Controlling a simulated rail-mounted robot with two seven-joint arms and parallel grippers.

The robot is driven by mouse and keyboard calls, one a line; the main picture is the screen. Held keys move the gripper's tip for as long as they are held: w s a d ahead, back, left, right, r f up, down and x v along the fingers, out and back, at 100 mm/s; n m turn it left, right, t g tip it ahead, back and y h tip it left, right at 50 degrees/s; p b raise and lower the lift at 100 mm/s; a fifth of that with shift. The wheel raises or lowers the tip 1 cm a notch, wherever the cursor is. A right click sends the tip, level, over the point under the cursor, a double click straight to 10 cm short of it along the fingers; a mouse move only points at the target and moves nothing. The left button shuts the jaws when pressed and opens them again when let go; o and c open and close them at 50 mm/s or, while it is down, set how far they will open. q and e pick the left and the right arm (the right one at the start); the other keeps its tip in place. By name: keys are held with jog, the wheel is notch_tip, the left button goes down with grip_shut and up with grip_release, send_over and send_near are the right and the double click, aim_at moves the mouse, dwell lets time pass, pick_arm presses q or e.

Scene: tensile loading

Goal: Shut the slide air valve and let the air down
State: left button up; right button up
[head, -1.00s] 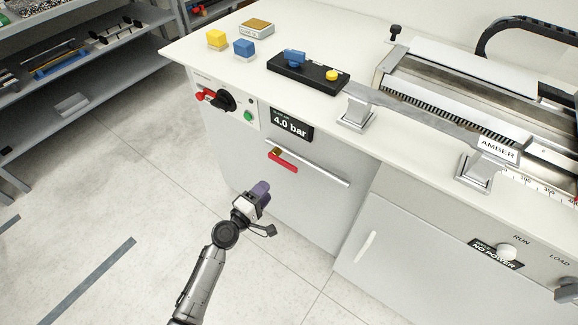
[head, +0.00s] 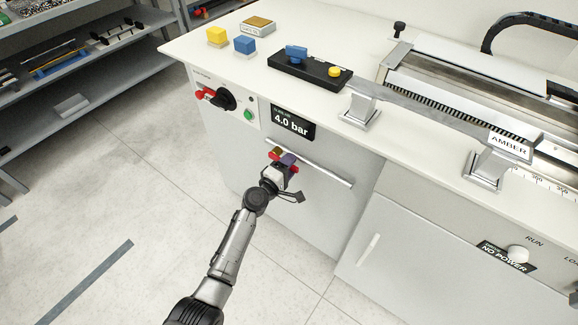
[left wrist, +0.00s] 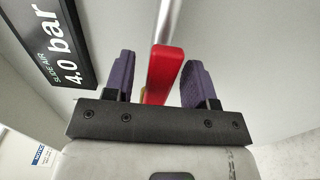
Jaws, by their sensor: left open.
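The slide air valve has a red lever (left wrist: 163,72) lying along a grey pipe (head: 325,175) on the cabinet front, with a brass body (head: 277,152) at its left end. The display (head: 291,123) above it reads 4.0 bar; in the left wrist view the display (left wrist: 59,42) also shows the words SLIDE AIR. My left gripper (head: 284,161) is at the lever and hides most of it in the head view. In the left wrist view its purple fingers (left wrist: 156,82) are open, one on each side of the red lever, with gaps showing. My right gripper is not in view.
Above the valve, the panel has a black and red rotary switch (head: 222,99) and a green button (head: 248,114). The bench top (head: 215,62) overhangs the cabinet front. A NO POWER display (head: 505,257) is at the right.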

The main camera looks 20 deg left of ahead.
pick_arm(q)
jog(key=shift+c, duration=0.2)
grip_shut()
dwell(0.3)
